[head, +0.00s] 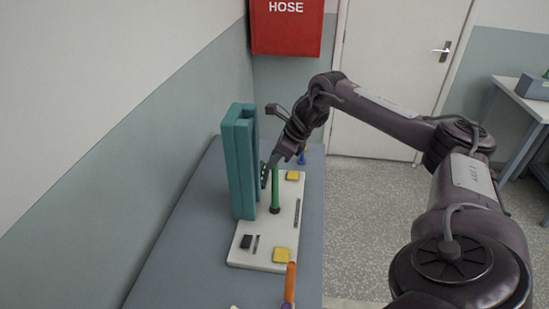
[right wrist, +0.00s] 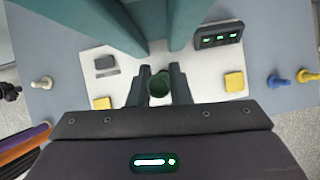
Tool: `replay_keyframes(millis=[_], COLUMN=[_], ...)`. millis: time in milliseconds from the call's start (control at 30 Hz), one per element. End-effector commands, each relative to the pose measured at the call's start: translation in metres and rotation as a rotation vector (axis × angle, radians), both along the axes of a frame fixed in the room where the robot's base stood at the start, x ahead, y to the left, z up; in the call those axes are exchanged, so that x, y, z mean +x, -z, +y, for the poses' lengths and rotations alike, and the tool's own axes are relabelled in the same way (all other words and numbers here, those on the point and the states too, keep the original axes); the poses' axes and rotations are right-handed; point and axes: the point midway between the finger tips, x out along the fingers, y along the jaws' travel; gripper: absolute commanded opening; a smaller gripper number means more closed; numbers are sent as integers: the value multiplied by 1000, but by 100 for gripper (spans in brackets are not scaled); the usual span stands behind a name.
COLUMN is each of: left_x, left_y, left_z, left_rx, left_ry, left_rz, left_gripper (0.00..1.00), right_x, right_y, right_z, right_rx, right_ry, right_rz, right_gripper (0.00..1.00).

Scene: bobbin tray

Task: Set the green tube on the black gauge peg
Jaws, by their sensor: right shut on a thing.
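The green tube (head: 275,186) stands upright over the middle of the white board. Its lower end meets the round black base of the gauge peg (head: 275,209); the peg's shaft is hidden, and I cannot tell whether the tube is fully down. My right gripper (head: 275,166) is shut on the upper part of the tube. In the right wrist view the tube's open dark top (right wrist: 159,86) shows between the two fingers (right wrist: 161,74). My left gripper is not in view.
Yellow pads (head: 282,255) lie on the board. Cream (right wrist: 41,83), blue (right wrist: 278,80) and yellow (right wrist: 307,76) pegs stand outside it.

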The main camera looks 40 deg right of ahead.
Motion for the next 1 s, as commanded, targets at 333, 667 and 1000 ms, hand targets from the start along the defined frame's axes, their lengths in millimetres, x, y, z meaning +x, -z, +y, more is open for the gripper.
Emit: replay_keyframes(millis=[333, 667, 1000], left_x=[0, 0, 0], left_y=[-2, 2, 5], left_z=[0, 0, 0], left_rx=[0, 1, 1], left_ry=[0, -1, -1], left_rz=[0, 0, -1], left_gripper=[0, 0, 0], right_x=[0, 1, 1], right_y=[1, 6, 12], right_z=[1, 1, 1], right_rx=[0, 1, 1], right_ry=[0, 0, -1], right_rz=[2, 0, -3], right_gripper=[0, 0, 21])
